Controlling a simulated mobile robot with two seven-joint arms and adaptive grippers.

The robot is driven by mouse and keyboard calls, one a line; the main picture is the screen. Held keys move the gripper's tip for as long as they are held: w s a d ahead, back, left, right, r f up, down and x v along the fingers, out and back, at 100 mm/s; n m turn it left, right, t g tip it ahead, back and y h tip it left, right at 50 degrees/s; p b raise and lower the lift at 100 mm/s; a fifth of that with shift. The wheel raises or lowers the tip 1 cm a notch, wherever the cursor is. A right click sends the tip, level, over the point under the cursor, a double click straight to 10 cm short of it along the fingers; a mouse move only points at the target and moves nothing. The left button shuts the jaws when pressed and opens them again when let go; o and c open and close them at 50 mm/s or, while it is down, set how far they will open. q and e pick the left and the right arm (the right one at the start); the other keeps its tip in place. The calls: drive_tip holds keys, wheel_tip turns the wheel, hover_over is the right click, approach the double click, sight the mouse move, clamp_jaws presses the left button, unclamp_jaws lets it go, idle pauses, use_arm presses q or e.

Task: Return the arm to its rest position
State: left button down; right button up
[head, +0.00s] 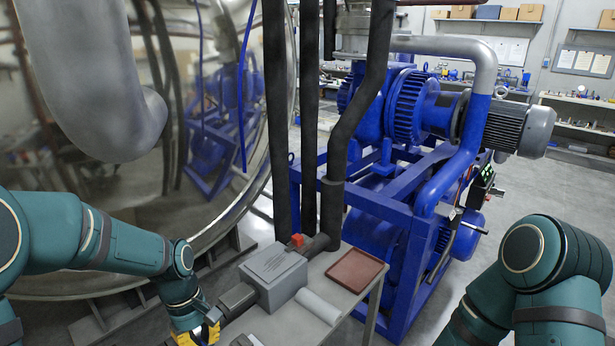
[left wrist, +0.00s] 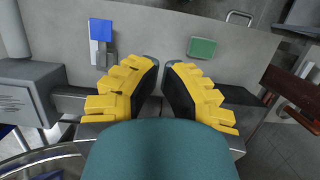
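My left arm is dark green and comes in from the left in the head view. Its yellow-fingered gripper (head: 205,335) is at the bottom edge, low beside the front left of the grey bench (head: 300,322). In the left wrist view the two yellow fingers (left wrist: 163,66) have dark pads, and a narrow gap shows between their tips. I see nothing held between them. My right arm shows only as a bent green section at the lower right of the head view. Its gripper is out of the frame.
On the bench are a grey box (head: 273,275), a pale cylinder (head: 318,306) and a red-brown tray (head: 355,270). A large shiny chamber (head: 120,200) stands behind my left arm. A blue pump frame (head: 385,225) stands right of the bench. Open floor lies between it and my right arm.

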use_arm(q)
drive_tip(key=s+d+f+m+b, duration=0.1)
drive_tip(key=f, duration=0.5)
drive_tip(key=s+d+f+m+t+b, duration=0.1)
drive_tip(key=d+f+b, duration=0.1)
drive_tip(key=f, duration=0.3)
drive_tip(key=s+d+f+m+b, duration=0.1)
drive_tip(key=d+f+b, duration=0.1)
drive_tip(key=f, duration=0.4)
drive_tip(key=shift+d+f+m+h, duration=0.2)
drive_tip(key=shift+f+m+h, duration=0.1)
drive_tip(key=shift+m+h, duration=0.1)
drive_tip(key=s+d+f+m+t+h+b, duration=0.1)
drive_tip(key=s+d+f+m+b, duration=0.3)
drive_tip(key=f, duration=0.7)
drive_tip(key=s+d+t, duration=0.1)
drive_tip(key=s+d, duration=0.1)
drive_tip(key=shift+s+f+t+b, duration=0.35)
drive_tip(key=shift+s+f+t, duration=0.05)
use_arm(e)
wheel_tip(320, 180, down, 11)
drive_tip(key=s, duration=0.1)
drive_tip(key=shift+r, duration=0.2)
